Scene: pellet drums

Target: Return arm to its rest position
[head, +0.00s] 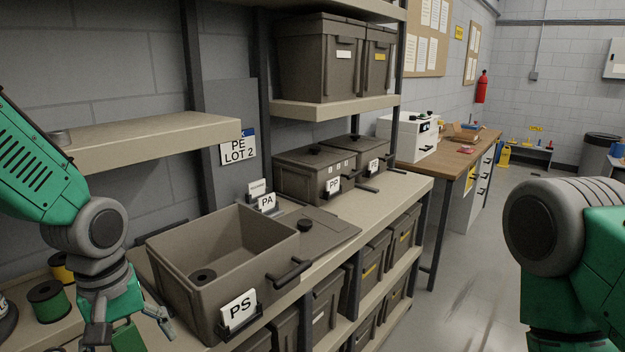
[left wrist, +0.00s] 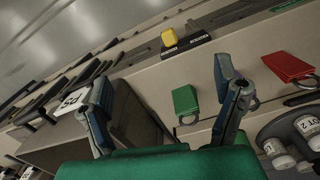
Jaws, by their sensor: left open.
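My left gripper (head: 128,325) is at the lower left of the head view, its fingers apart and pointing down. It is beside the left side of the open grey-brown PS bin (head: 175,262). In the left wrist view, the two fingers of this gripper (left wrist: 163,78) are spread with nothing held between them. The PS label (left wrist: 72,100) shows beside the left finger there. A green block with a ring (left wrist: 185,102) shows beyond the fingers, apart from them. My right arm shows at the right edge of the head view; its gripper is out of frame.
A flat lid with a knob (head: 315,229) lies behind the PS bin. The closed PP bin (head: 310,172) stands farther back. An upper shelf board (head: 150,140) juts out near my left arm. Green spool (head: 48,302) is at left. The floor (head: 470,270) at right is clear.

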